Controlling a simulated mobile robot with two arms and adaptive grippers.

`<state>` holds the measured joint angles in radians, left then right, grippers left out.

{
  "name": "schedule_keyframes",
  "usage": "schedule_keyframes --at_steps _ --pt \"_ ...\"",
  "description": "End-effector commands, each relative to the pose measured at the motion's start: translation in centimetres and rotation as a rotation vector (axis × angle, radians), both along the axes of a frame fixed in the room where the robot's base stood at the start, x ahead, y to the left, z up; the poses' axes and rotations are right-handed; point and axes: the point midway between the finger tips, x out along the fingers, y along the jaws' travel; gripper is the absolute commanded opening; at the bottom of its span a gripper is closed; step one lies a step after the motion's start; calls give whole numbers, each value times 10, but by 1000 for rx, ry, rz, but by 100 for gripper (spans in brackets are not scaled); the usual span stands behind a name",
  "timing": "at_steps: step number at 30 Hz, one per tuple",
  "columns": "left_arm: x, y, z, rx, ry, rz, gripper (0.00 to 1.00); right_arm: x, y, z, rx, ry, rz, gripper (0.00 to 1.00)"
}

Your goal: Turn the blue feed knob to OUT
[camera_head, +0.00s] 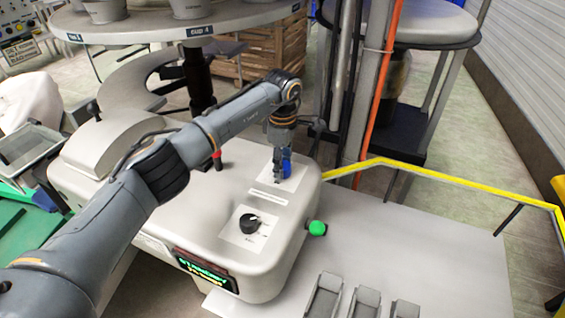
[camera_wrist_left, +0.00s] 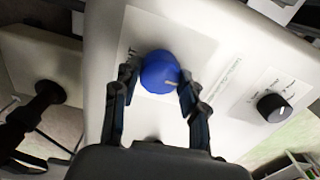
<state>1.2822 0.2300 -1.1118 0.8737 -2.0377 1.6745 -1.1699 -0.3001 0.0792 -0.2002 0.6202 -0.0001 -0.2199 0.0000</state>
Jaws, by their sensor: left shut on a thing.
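The blue feed knob (camera_wrist_left: 159,72) sits on a white label plate on top of the grey machine. Part of the label lettering shows left of the knob; the rest is hidden. My left gripper (camera_wrist_left: 158,85) has a finger on each side of the knob and is shut on it. In the head view the left gripper (camera_head: 281,172) reaches down over the knob (camera_head: 286,164), which is partly hidden by the fingers. My right gripper is not in view.
A black knob (camera_head: 249,223) sits nearer on the same machine top. A green button (camera_head: 317,228) sticks out at the machine's right side, and a red-topped lever (camera_head: 217,155) stands behind my arm. A yellow rail (camera_head: 440,176) and an orange-striped post stand to the right.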

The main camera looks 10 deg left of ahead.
Motion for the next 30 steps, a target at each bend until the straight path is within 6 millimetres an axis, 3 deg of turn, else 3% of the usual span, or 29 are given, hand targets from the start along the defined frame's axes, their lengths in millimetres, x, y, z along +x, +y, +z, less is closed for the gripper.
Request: schedule_keyframes --at_steps 8,30 --pt "1 0 -1 1 -2 168 11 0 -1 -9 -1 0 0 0" --pt "1 0 0 0 -2 866 11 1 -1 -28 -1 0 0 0"
